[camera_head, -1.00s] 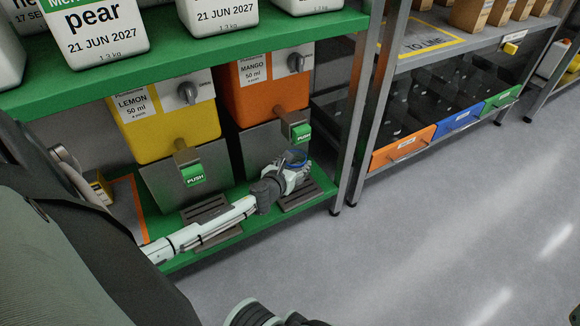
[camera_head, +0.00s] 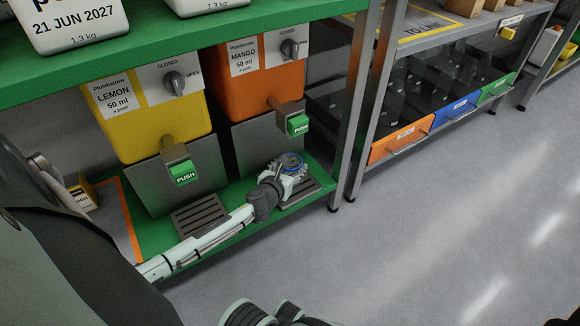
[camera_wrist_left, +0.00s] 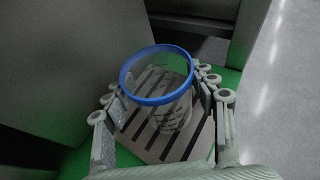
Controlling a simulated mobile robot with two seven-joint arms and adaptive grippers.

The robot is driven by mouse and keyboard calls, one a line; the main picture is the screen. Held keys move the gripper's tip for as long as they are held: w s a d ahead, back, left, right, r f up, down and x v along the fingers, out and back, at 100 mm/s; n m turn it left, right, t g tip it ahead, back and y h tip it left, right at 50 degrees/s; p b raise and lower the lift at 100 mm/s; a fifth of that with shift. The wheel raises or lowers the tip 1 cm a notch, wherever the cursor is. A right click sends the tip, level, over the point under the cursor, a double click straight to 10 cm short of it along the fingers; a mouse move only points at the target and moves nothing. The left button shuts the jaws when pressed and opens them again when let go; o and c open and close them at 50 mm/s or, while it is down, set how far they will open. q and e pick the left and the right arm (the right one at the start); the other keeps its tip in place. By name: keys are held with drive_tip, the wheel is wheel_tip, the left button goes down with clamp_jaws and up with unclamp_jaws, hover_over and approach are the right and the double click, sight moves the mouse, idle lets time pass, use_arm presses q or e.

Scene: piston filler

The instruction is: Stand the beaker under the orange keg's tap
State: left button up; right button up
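The orange keg (camera_head: 262,85), marked MANGO 50 ml, stands on the green lower shelf. Its tap has a green PUSH lever (camera_head: 298,124). The clear beaker with a blue rim (camera_head: 290,160) is upright below and slightly left of this tap, over the slatted drip tray (camera_head: 306,187). My left gripper (camera_head: 286,178) is low around it. In the left wrist view, the beaker (camera_wrist_left: 160,88) is between the finger pads (camera_wrist_left: 162,125), which look spread, with gaps beside its wall. The beaker's base seems to rest on the slats.
The yellow LEMON keg (camera_head: 150,110) with its green PUSH lever (camera_head: 183,172) stands left, above another drip tray (camera_head: 200,215). A grey shelf post (camera_head: 355,110) rises right of the orange keg. Bins (camera_head: 402,140) lie beyond it. The floor in front is clear.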

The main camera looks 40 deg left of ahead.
use_arm(q)
drive_tip(key=o, duration=0.4)
